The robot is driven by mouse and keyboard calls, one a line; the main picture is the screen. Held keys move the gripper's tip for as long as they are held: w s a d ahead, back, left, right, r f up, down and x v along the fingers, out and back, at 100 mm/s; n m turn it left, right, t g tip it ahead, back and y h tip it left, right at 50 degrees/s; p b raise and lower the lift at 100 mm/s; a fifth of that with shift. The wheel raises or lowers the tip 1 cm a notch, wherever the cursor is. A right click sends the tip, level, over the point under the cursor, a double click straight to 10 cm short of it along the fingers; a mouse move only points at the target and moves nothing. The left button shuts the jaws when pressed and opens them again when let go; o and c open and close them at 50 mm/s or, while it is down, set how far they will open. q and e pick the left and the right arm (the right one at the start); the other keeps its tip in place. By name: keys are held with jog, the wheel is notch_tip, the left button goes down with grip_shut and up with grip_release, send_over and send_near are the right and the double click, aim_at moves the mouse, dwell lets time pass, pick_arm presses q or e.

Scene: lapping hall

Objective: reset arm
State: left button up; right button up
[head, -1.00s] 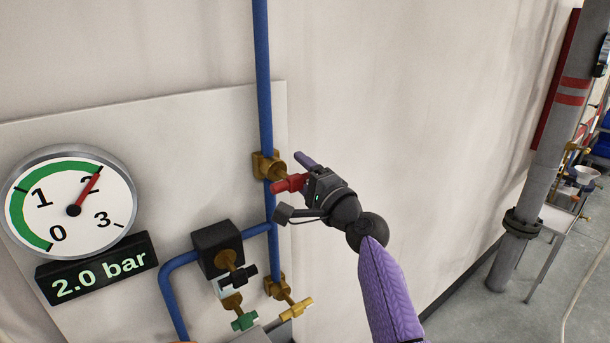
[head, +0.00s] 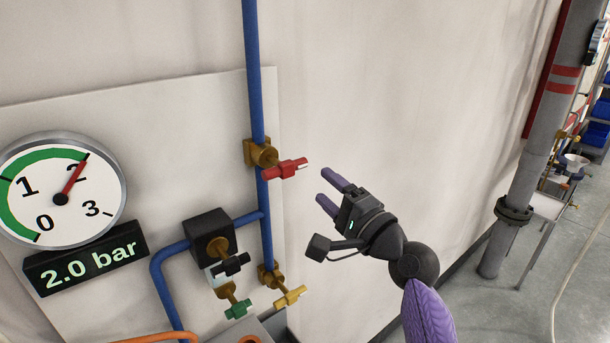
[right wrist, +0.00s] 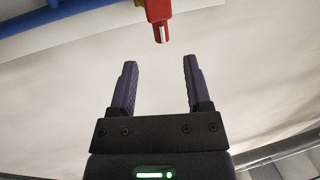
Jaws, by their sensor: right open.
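My right gripper (head: 332,192) is open and empty in the head view. It stands a short way right of and below the red valve handle (head: 287,168), apart from it. In the right wrist view the two purple fingers (right wrist: 157,88) are spread with nothing between them. The red handle (right wrist: 158,14) shows ahead of the fingertips there. My left gripper is not in either view.
A gauge (head: 62,190) and a display (head: 87,259) reading 2.0 bar are on the left. Blue pipes (head: 254,80) carry black (head: 232,264), green (head: 237,310) and yellow (head: 291,297) handles. A grey column (head: 522,180) stands right. The floor between is clear.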

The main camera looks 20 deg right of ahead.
jog(key=s+a+f+n+g+h, duration=0.1)
jog(key=s+a+f+n+g, duration=0.1)
jog(key=s+f+n+g, duration=0.55)
jog(key=s+a+f+n+g+h, duration=0.25)
jog(key=s+f, duration=0.25)
jog(key=f, duration=0.6)
jog(key=s+d+f+n+g+h, duration=0.1)
jog(key=s+f+n+g+h, duration=0.15)
jog(key=s, duration=0.55)
jog(key=s+d+f+n+g+h, duration=0.1)
jog(key=s+d+f+n+g, duration=0.2)
jog(key=s, duration=0.5)
notch_tip(320, 180, down, 34)
jog(key=s+a+g+b, duration=0.1)
jog(key=s+b, duration=0.1)
jog(key=b, duration=1.3)
jog(key=s+d+f+g+b, duration=0.1)
jog(key=s+f+b, duration=0.5)
jog(key=f, duration=0.6)
jog(key=s+d+f+b, duration=0.1)
jog(key=s+f+b, duration=0.6)
jog(key=f, duration=0.5)
jog(key=shift+s+d+f+n+g+h, duration=0.2)
jog(key=shift+s+d+n+g+h, duration=0.2)
jog(key=shift+s, duration=0.2)
